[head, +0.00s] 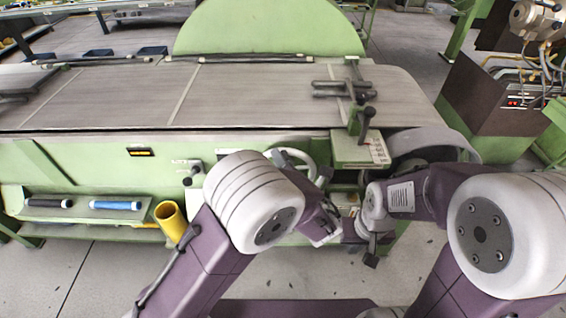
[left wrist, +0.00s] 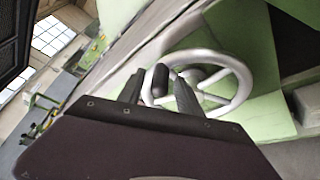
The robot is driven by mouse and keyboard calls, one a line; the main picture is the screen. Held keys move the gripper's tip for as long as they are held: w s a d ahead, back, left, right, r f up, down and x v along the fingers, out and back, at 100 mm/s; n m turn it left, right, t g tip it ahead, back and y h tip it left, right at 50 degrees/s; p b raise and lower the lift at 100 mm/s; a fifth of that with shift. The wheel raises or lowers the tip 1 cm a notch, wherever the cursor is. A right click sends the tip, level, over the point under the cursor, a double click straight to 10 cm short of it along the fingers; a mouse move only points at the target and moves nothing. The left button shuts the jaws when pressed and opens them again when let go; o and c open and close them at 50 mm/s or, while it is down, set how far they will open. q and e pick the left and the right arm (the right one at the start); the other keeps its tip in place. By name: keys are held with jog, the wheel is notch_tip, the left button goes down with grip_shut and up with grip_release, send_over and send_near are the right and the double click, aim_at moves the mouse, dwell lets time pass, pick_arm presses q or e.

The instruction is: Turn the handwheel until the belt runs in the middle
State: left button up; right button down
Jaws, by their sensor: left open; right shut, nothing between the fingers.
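The handwheel (head: 298,157) is a silver spoked wheel on the front of the green machine, partly hidden by my left arm in the head view. The left wrist view shows its rim, spokes and dark handle grip (left wrist: 161,80). My left gripper (left wrist: 158,92) is open; its two dark fingers appear on either side of the grip, and contact cannot be told. In the head view its fingers are largely hidden. The wide grey belt (head: 250,95) lies flat across the machine top. My right gripper (head: 371,258) is shut and empty, below and right of the wheel.
A clamp-like fitting with a dark knob (head: 368,112) stands above the right end of the machine. A yellow cylinder (head: 171,221) and a blue roll (head: 116,205) are at the lower left shelf. Bare floor lies in front.

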pick_arm(q)
grip_shut()
jog(key=shift+w+r, duration=0.1)
jog(key=shift+r, duration=0.05)
dwell(1.4)
